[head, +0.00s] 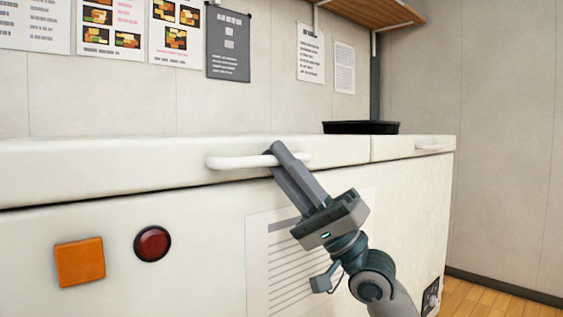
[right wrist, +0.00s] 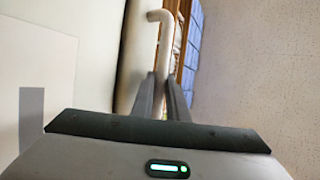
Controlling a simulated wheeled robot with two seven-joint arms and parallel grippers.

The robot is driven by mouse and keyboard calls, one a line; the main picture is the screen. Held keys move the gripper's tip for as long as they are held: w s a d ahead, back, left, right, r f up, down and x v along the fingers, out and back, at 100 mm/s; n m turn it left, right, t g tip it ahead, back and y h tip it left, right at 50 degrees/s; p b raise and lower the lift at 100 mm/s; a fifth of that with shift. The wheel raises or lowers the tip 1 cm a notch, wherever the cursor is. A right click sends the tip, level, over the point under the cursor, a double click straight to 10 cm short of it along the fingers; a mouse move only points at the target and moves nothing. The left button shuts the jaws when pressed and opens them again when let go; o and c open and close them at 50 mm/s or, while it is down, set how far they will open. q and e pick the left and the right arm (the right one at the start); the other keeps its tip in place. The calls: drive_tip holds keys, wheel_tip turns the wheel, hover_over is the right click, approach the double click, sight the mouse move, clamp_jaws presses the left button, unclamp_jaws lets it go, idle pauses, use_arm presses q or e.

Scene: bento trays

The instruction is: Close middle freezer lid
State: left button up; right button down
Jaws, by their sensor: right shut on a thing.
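The middle freezer lid (head: 130,162) is a long white lid on the white chest freezer (head: 210,225). It looks down, with a thin dark line between it and the body, wider toward the left. A white bar handle (head: 228,163) is on its front edge. My right gripper (head: 276,152) is shut on this handle near its right end, reaching up from below. In the right wrist view the handle (right wrist: 163,35) runs between the two fingers (right wrist: 163,88). The fingers hide part of it. My left gripper is not in view.
A black tray (head: 361,127) lies on top at the back right. Another lid with its handle (head: 432,147) is to the right. An orange square (head: 80,261) and a red round button (head: 152,244) are on the freezer front. A wooden shelf (head: 375,14) is above.

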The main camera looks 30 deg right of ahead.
drive_tip(key=c, duration=2.2)
unclamp_jaws()
drive_tip(key=shift+w+a+f, duration=0.15)
drive_tip(key=shift+w+f, duration=0.1)
drive_tip(key=shift+f, duration=0.2)
drive_tip(key=shift+o, duration=1)
drive_tip(key=shift+d+f, duration=0.1)
drive_tip(key=shift+d, duration=0.1)
drive_tip(key=b+v, duration=0.2)
drive_tip(key=v, duration=1.5)
drive_tip(key=shift+s, duration=0.35)
